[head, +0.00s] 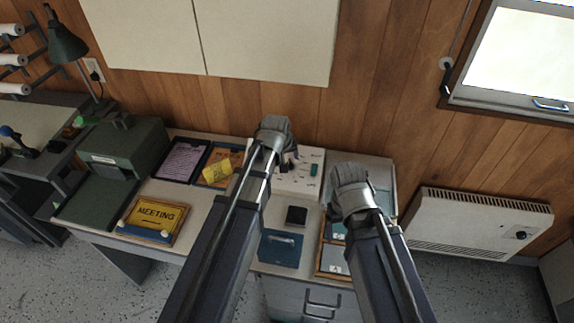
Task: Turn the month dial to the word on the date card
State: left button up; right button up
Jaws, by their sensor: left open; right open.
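A white panel (305,183) with small dark and green parts lies at the back of the desk, partly hidden by my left gripper. I cannot make out a month dial or any month word on it. No date card can be read for certain. My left gripper (284,143) is open over the panel's back left part, with nothing seen in it. My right gripper (343,188) is open and empty above the desk to the right of the panel, over some trays. Both arms hide parts of the desk.
Framed sheets (183,160), a yellow object (217,170), a small black block (296,215) and a blue box (280,248) share the desk. A heater (478,222) is at right.

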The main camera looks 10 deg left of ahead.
pick_arm(q)
jog(key=b+x, duration=0.6)
jog(key=x, duration=0.1)
jog(key=shift+w+d+f+b, duration=0.1)
jog(key=shift+f+b, duration=0.25)
pick_arm(e)
notch_tip(320, 180, down, 7)
jog(key=shift+d, duration=0.1)
pick_arm(q)
grip_shut()
